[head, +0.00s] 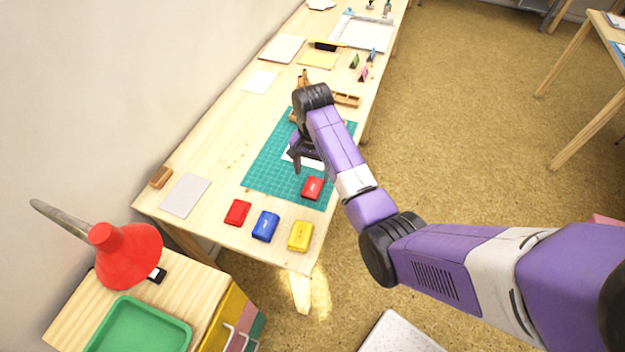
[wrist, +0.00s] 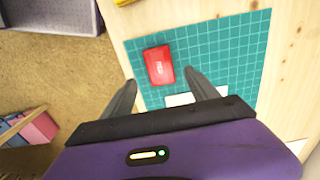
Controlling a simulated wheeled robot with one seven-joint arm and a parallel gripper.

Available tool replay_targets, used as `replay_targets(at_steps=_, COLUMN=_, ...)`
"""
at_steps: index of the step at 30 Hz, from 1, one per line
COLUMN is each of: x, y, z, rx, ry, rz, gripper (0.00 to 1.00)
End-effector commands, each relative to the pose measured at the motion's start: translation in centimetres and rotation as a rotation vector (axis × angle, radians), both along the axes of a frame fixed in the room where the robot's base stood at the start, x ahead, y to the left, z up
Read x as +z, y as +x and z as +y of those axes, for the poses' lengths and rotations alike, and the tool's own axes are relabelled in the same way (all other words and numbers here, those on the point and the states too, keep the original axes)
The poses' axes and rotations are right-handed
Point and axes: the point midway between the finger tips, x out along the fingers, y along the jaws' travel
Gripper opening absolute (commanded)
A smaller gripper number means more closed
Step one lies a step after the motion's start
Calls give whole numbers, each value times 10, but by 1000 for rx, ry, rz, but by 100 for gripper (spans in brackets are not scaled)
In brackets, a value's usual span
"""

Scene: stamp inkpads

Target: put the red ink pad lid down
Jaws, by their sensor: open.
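The red ink pad lid (head: 312,188), with white lettering on top, lies flat on the green cutting mat (head: 262,168), near the mat's front right corner. It also shows in the wrist view (wrist: 158,65), just ahead of my fingers. My gripper (head: 300,167) is open and empty over the mat, beside the lid and apart from it. In the wrist view my gripper's two fingertips (wrist: 160,77) are spread, with nothing held between them. A red ink pad (head: 237,212) sits on the bare wood in front of the mat.
A blue ink pad (head: 265,226) and a yellow ink pad (head: 300,236) stand right of the red pad near the table's front edge. A white card (wrist: 195,97) lies on the mat beside the lid. A grey sheet (head: 185,195) lies at the left.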

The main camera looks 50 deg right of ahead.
Motion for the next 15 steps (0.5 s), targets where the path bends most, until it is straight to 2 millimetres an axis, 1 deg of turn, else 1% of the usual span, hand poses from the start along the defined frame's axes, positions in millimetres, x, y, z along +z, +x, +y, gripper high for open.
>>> replay_targets(at_steps=1, x=11, y=1, z=0, rx=0, ry=-2, rz=-4, gripper=68)
replay_targets(at_steps=3, x=23, y=1, z=0, rx=0, ry=-1, rz=-3, gripper=68)
replay_targets(at_steps=7, x=42, y=1, z=0, rx=0, ry=-2, rz=-2, gripper=68)
replay_targets(at_steps=12, x=55, y=0, z=0, rx=0, ry=-1, rz=0, gripper=68)
replay_targets(at_steps=15, x=56, y=0, z=0, rx=0, ry=0, rz=0, gripper=68)
